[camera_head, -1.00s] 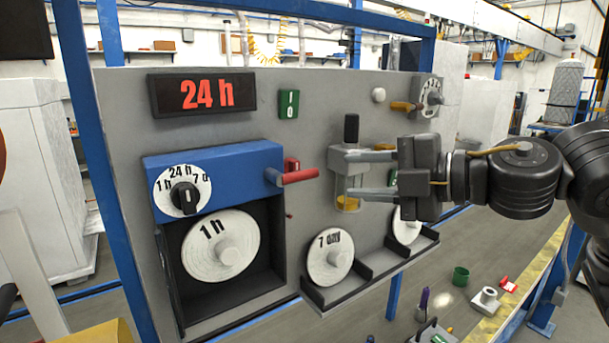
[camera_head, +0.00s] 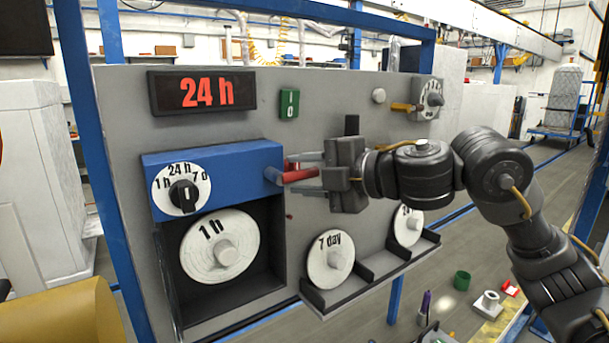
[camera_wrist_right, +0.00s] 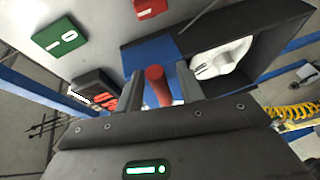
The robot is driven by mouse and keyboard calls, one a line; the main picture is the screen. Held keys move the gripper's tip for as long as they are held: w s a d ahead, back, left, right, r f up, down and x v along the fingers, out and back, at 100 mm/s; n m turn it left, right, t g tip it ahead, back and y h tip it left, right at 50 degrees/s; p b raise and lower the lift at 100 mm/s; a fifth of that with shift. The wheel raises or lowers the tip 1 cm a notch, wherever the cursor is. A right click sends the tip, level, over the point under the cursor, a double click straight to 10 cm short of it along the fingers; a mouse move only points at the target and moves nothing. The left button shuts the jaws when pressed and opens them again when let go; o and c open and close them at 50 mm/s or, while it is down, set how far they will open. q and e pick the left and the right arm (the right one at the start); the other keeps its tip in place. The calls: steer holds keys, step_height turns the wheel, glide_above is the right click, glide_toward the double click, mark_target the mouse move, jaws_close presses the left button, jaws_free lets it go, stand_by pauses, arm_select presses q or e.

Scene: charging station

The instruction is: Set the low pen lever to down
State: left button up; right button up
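The red-handled lever (camera_head: 299,175) sticks out to the right from the right end of the blue recorder housing (camera_head: 215,165), roughly level. My right gripper (camera_head: 294,173) is at this lever, its fingers pointing left along it. In the right wrist view, the red handle (camera_wrist_right: 157,86) lies between the two fingers of the right gripper (camera_wrist_right: 160,70), with a gap on each side, so the gripper looks open. The gripper hides part of the panel behind it. My left gripper is not in view.
A 24 h display (camera_head: 203,93) and a green switch (camera_head: 289,103) are above the housing. A dial (camera_head: 184,196) and the 1 h disc (camera_head: 220,245) are on the left. The 7 day disc (camera_head: 330,258) sits on a shelf below. A yellow-handled knob (camera_head: 402,107) is at upper right.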

jaws_close()
stand_by(0.3)
steer(key=shift+f+m+y+b, duration=0.3)
steer(key=shift+f+m+b, duration=0.15)
steer(key=shift+m+b, duration=0.25)
steer(key=shift+s+a+f+m+y+b, duration=0.1)
steer(key=shift+f+m+y+b, duration=0.4)
steer(key=shift+m+b, duration=0.3)
steer(key=shift+s+a+f+m+t+y+b, duration=0.15)
steer(key=shift+m+t+y+b, duration=0.1)
steer(key=shift+m, duration=0.4)
steer(key=shift+a+f+m+t+y+b, duration=0.1)
steer(key=shift+f+m+t+y+b, duration=0.1)
steer(key=shift+m, duration=0.5)
steer(key=shift+s+a+f+m+t+y+b, duration=0.15)
steer(key=shift+m+t, duration=0.1)
steer(key=shift+m, duration=0.4)
